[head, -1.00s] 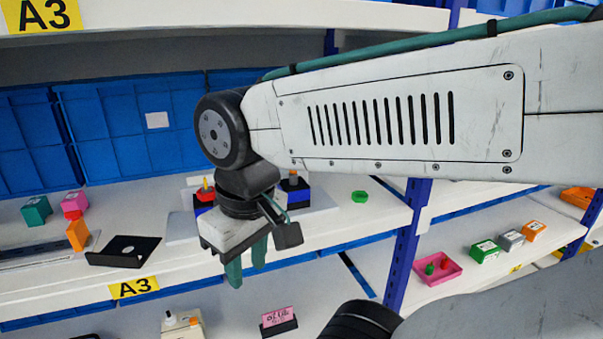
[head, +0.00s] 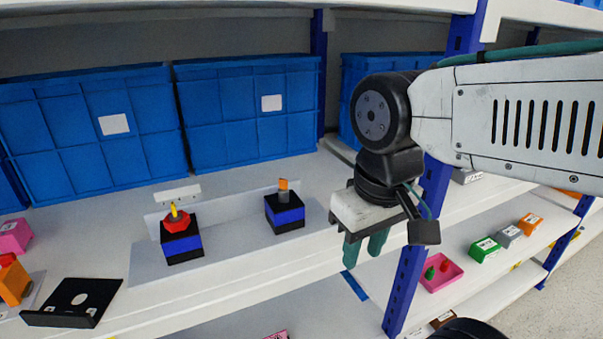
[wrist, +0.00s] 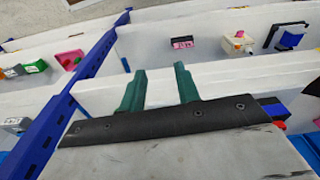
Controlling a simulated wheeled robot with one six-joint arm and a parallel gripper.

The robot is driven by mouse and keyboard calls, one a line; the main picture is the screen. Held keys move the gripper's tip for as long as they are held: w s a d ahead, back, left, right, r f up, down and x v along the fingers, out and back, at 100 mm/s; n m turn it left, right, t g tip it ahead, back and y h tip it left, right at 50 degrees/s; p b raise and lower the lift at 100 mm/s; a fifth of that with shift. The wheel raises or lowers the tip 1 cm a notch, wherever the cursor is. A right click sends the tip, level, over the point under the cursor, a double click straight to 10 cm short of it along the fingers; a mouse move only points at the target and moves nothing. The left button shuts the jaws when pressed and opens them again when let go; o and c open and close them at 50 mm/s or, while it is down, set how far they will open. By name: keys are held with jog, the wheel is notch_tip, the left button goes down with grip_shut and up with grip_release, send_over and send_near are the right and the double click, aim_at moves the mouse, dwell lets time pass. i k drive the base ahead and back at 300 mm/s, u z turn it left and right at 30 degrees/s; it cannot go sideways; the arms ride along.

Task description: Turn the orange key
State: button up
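The orange key (head: 283,184) stands upright on a grey stem on top of a black and blue switch box (head: 285,214). A second black and blue box (head: 181,243) to its left has a red knob (head: 176,221) with a yellow key (head: 174,210). Both stand on light plates on the shelf. My gripper (head: 365,248) is to the right of the orange key's box, apart from it, with its green fingers pointing down. The fingers are apart and empty, also in the wrist view (wrist: 160,70). The orange key cannot be made out in the wrist view.
Blue bins (head: 247,118) stand behind the switches. A blue shelf post (head: 408,280) is close to my gripper's right. A black bracket (head: 75,301) lies at the left front. A pink tray (head: 441,272) sits on the right-hand shelf. The shelf in front of the switches is clear.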

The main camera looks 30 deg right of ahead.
aim_at(283, 183)
jog(key=u, duration=1.45)
jog(key=k, duration=0.8)
jog(key=z, duration=1)
